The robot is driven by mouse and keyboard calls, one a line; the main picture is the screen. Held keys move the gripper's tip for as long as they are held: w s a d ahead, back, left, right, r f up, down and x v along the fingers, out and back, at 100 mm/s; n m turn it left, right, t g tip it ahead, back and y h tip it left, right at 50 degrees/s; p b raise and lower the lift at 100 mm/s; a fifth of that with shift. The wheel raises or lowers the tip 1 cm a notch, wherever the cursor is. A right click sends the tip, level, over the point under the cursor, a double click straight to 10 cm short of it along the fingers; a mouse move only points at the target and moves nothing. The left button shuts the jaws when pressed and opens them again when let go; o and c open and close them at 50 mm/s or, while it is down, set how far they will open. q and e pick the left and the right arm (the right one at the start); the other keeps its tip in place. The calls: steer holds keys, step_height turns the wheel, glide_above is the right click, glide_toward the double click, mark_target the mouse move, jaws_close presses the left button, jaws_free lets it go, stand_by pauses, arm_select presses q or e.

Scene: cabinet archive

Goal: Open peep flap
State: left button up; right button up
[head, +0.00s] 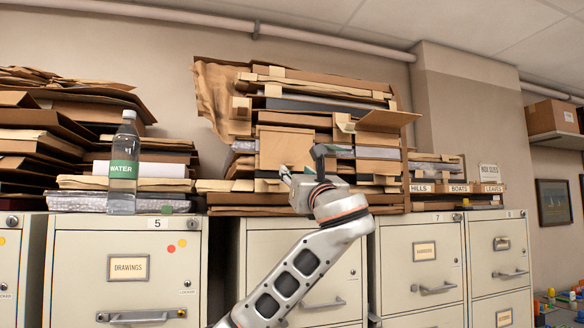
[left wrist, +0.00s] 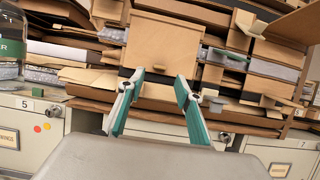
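A square brown cardboard flap (head: 287,148) lies flat and closed against the stack of folders and boards on top of the cabinets. My left gripper (head: 302,164) is in front of the flap's lower right part in the head view. In the left wrist view its two green-padded fingers (left wrist: 160,78) are spread apart, with nothing between them, just below the flap's lower edge. Whether a fingertip touches the flap cannot be told. My right gripper is not in view.
A water bottle (head: 123,164) stands left on the cabinets, beside a pile of folders (head: 40,140). Another cardboard panel (head: 388,119) juts out at the stack's upper right. Labelled boxes (head: 458,188) stand further right. Cream filing cabinets (head: 128,240) run below.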

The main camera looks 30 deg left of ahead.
mark_target(290, 166)
arm_select(q)
steer(key=p+x, duration=0.1)
steer(key=x, duration=0.4)
steer(key=shift+w+a+r, duration=0.15)
jaws_close()
